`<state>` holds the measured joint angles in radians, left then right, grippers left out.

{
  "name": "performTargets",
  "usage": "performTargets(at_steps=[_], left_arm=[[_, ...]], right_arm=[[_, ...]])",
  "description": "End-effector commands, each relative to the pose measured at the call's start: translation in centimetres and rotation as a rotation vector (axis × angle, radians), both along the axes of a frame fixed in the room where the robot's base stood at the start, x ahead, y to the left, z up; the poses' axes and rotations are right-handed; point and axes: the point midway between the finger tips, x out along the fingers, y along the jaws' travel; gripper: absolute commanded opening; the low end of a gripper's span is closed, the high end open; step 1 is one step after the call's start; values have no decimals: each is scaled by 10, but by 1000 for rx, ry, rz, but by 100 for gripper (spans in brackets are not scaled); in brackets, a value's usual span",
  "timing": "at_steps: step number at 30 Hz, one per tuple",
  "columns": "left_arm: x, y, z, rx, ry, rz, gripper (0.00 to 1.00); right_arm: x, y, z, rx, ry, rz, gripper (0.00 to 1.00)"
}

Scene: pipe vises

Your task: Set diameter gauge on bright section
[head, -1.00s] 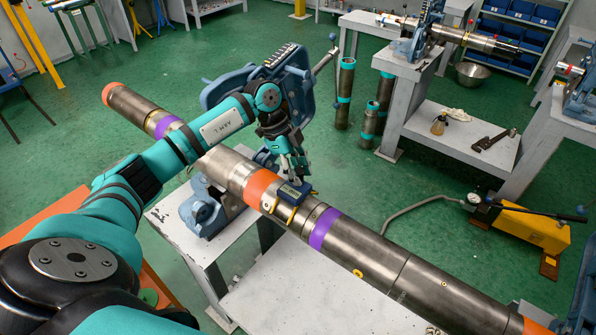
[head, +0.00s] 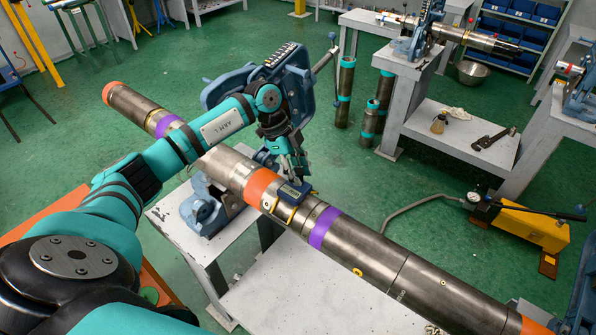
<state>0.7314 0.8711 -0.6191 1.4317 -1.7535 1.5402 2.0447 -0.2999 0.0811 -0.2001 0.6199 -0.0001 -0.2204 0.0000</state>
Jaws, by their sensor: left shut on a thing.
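A long metal tool string (head: 370,250) runs diagonally across the view, with orange and purple bands. A small dark blue gauge (head: 293,191) with yellow legs sits at the pipe, on the bare metal between an orange band (head: 262,185) and a purple band (head: 323,228). Its yellow legs appear to straddle the pipe; whether they touch it I cannot tell. My left gripper (head: 291,178) comes down from above and is shut on the gauge's top. The fingertips are small and partly hidden by the gauge. My right gripper is out of view.
A blue pipe vise (head: 207,207) on a white bench (head: 280,290) stands around the pipe. At the right are another bench (head: 470,150), standing pipes (head: 345,95), a yellow hand pump (head: 530,225) and its grey hose. Green floor lies open behind the pipe.

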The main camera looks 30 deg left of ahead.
Motion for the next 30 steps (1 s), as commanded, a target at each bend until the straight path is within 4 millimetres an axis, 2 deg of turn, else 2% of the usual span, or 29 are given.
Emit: performTargets(at_steps=[8, 9, 15, 30], left_arm=[[0, 0, -3, -2, -2, -1, 0], [1, 0, -3, -2, -3, 0, 29], [0, 0, -3, -1, -1, -1, 53], [0, 0, -4, 0, 1, 0, 53]], right_arm=[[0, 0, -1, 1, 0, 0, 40], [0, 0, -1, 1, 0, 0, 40], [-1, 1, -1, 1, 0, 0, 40], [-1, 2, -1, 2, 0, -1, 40]])
